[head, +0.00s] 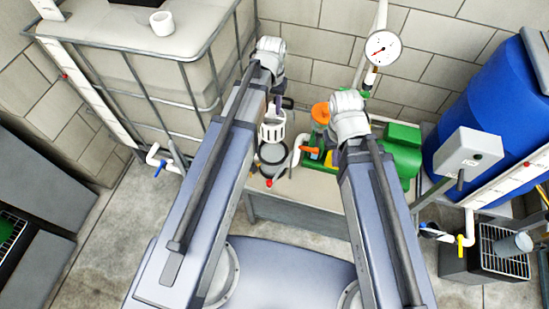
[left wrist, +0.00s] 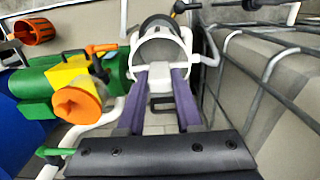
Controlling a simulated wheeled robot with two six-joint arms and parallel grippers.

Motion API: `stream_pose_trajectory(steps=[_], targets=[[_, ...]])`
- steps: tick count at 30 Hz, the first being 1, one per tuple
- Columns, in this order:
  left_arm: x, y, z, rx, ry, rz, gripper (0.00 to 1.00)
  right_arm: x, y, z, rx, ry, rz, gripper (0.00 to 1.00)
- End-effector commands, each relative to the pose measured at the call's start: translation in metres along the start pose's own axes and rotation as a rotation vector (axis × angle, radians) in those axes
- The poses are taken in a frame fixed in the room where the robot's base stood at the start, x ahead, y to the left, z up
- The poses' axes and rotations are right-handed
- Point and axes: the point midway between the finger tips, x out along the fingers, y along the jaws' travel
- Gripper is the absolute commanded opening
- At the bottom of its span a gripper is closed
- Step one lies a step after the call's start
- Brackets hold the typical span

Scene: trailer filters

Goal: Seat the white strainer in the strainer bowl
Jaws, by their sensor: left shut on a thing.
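The white strainer (head: 272,132), a slotted basket, is held upright in my left gripper (head: 277,104). In the left wrist view the gripper's purple fingers (left wrist: 160,76) reach the near side of the strainer's white rim (left wrist: 184,50). The strainer bowl (head: 272,153), round with a dark rim, stands on the bench just below the strainer in the head view. Whether the strainer's bottom touches or enters the bowl cannot be told. My right wrist shows in the head view, but its gripper fingers are hidden behind it.
A green pump (head: 404,160) with yellow and orange parts stands right of the bowl, with white pipe (head: 298,148) between. A caged tank (head: 150,75) stands at the left and a blue drum (head: 485,100) at the right. A pressure gauge (head: 381,48) stands behind.

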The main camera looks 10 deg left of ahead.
Motion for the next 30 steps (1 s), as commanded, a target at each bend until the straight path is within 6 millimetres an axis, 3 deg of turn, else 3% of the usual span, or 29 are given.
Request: stream_pose_trajectory(steps=[11, 20, 30], targets=[[0.028, 0.000, 0.000, 0.000, 0.000, 0.000, 0.00, 0.028, -0.003, -0.002, 0.000, 0.000, 0.000, 0.00], [0.067, 0.000, 0.000, 0.000, 0.000, 0.000, 0.00, 0.067, -0.006, -0.004, 0.000, 0.000, 0.000, 0.00], [0.074, 0.000, 0.000, 0.000, 0.000, 0.000, 0.00, 0.074, -0.007, -0.004, 0.000, 0.000, 0.000, 0.00]])
